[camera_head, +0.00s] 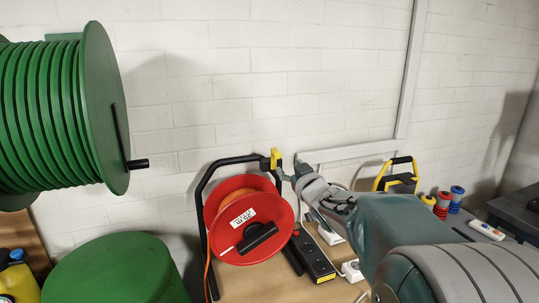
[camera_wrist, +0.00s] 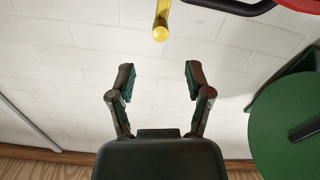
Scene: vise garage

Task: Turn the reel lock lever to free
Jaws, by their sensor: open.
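The reel lock lever is yellow. In the head view the lever (camera_head: 276,158) sits at the top right corner of the black tube frame of the red cable reel (camera_head: 228,202). In the wrist view the lever (camera_wrist: 161,20) points towards my gripper, its rounded end just beyond the fingertips and nearly centred between them. My gripper (camera_wrist: 160,68) is open and empty, apart from the lever. In the head view my gripper (camera_head: 289,172) is close beside the lever, on its right. A bit of the red reel (camera_wrist: 303,4) and black frame (camera_wrist: 232,5) shows at the wrist view's top right.
A large green hose reel (camera_head: 98,110) with a black crank stands at left. A black power strip (camera_head: 313,257) and white sockets lie on the bench right of the red reel. Coloured spools (camera_head: 443,202) stand farther right. The white brick wall (camera_head: 240,80) is behind.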

